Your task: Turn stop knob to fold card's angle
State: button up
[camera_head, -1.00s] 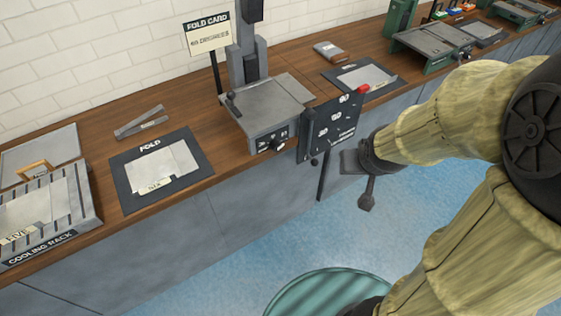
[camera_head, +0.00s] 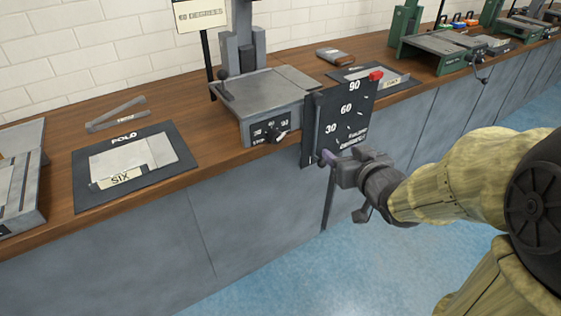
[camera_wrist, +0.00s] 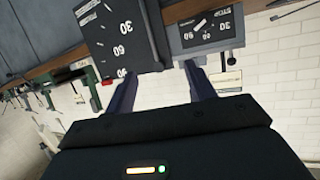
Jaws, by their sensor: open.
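The fold card (camera_head: 202,14) stands on a post at the upper left, cut by the top edge; its number is hard to read. The grey bending machine (camera_head: 258,95) has a dark front panel with a stop knob (camera_head: 281,136) and angle marks. In the wrist view the panel is upside down, with the knob (camera_wrist: 200,25) among 30, 60 and 90. The knob's exact setting is unclear. My gripper (camera_head: 326,158) is open and empty, right of the knob, in front of the lower part of the angle board. Its fingers (camera_wrist: 160,78) show apart below the panel.
Open floor (camera_head: 400,260) lies before the counter.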

jog(key=s+a+f+n+t+y+b, duration=0.1)
jog(key=a+f+y+b, duration=0.3)
jog(key=b, duration=0.6)
notch_tip(320, 180, down, 2)
jog(key=shift+s+a+f+n+y+b, duration=0.1)
jog(key=shift+s+a+n+y+b, duration=0.25)
jog(key=shift+n+y, duration=0.5)
jog(key=p, duration=0.4)
send_near(278, 138)
jog(key=x, duration=0.8)
jog(key=shift+w+a, duration=0.2)
jog(key=shift+w, duration=0.1)
